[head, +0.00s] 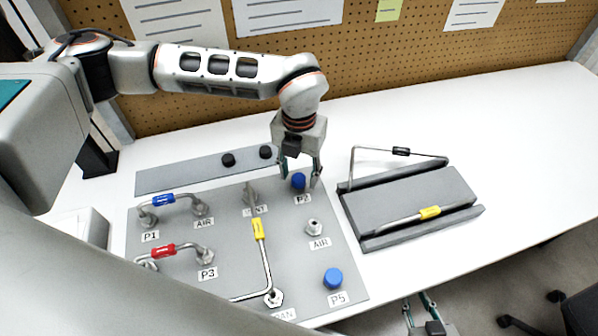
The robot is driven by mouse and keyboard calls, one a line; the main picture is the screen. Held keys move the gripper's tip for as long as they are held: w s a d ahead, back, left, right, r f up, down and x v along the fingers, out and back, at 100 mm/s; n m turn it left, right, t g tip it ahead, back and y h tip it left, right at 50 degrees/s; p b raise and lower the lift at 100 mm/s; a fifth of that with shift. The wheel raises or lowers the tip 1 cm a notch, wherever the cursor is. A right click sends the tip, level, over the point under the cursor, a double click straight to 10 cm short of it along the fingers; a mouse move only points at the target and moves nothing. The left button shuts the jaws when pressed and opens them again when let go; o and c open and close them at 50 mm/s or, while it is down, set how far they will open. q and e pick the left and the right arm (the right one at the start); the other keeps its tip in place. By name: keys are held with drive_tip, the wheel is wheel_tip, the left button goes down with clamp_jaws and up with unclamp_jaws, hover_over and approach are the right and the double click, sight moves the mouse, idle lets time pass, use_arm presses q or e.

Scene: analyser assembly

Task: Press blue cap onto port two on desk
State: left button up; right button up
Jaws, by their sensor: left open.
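A blue cap (298,180) is at the port labelled P2 (303,198) on the grey panel, near the panel's far right. My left gripper (300,177) points down over it, open, with one finger on each side of the cap. I cannot tell whether the fingers touch the cap or how far down it sits on the port. Another blue cap (333,278) is at the P5 port, near right. My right gripper (420,306) shows at the bottom edge, off the desk's front, with its fingers apart and nothing seen between them.
The grey panel (225,272) carries bent tubes with blue, red and yellow tags. An uncapped AIR port (314,228) stands just in front of P2. Two black caps (247,156) are on a strip behind. A grey rack (395,203) with tubes is at right. The desk beyond is clear.

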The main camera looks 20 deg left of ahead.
use_arm(q)
wheel_tip(320, 180, up, 12)
idle(0.5)
drive_tip(key=shift+f, duration=0.1)
